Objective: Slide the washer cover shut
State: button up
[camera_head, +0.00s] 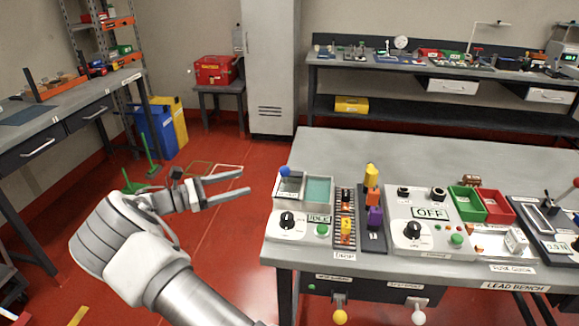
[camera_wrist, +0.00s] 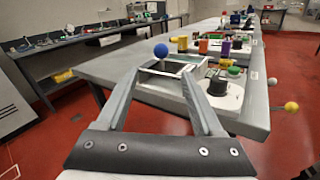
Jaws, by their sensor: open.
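The washer (camera_head: 300,228) is a light grey box at the left end of the bench, with a dial, a green button and a label reading IDLE. Its top has a framed opening (camera_head: 290,187) on the left and a teal panel (camera_head: 319,190) on the right. A blue ball knob (camera_head: 284,171) stands at the back left corner. I cannot tell surely which part is the cover. My gripper (camera_head: 245,181) is open and empty, left of the washer and apart from it. In the wrist view the blue knob (camera_wrist: 160,52) and frame appear ahead between my fingers (camera_wrist: 161,74).
Right of the washer stand a rack (camera_head: 344,222) with coloured blocks, an OFF control box (camera_head: 430,228), and green (camera_head: 466,203) and red bins (camera_head: 492,206). Knobs (camera_head: 340,317) stick out below the bench front. The bench's back half is clear. Red floor lies open to the left.

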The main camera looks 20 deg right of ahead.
aim_at(295, 180)
jog(key=d, duration=1.7)
jog(key=shift+s+b, duration=0.1)
jog(key=shift+b, duration=0.2)
grip_shut()
dwell(0.5)
